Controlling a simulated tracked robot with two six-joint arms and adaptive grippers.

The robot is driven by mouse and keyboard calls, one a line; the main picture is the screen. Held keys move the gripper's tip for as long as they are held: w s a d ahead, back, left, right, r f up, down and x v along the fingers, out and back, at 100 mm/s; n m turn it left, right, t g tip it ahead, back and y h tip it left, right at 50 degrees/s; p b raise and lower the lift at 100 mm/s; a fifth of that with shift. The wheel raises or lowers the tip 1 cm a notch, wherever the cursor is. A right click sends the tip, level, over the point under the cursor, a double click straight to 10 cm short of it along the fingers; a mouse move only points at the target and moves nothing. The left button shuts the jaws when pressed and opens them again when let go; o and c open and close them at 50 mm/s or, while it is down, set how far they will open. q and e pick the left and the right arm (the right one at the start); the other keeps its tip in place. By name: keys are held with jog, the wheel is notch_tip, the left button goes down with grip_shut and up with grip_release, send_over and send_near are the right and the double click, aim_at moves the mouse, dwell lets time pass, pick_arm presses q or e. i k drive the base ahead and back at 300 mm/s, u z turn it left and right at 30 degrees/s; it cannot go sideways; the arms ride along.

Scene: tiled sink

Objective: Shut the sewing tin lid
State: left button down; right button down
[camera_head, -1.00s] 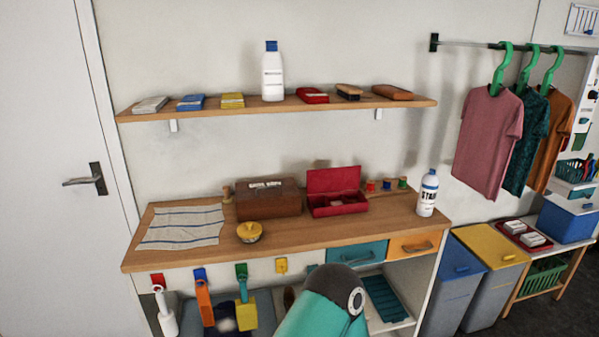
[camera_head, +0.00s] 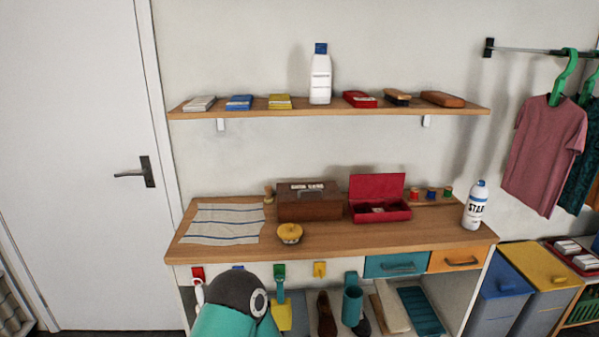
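The red sewing tin (camera_head: 380,213) stands on the wooden counter (camera_head: 340,242), right of its middle. Its red lid (camera_head: 377,187) stands up open at the back, and small contents show inside. A teal and dark part of one of my arms shows at the bottom, in front of the counter. No fingertips of either gripper are in the picture, and nothing of mine touches the tin.
A brown box (camera_head: 309,205) stands just left of the tin, with a yellow-topped round pot (camera_head: 289,233) in front of it. Thread spools (camera_head: 430,194) and a starch bottle (camera_head: 475,205) are to the right. A shelf (camera_head: 330,109) hangs above. The counter in front of the tin is clear.

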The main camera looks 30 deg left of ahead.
aim_at(384, 185)
jog(key=u, duration=0.5)
jog(key=i, duration=1.05)
jog(key=u, duration=0.05)
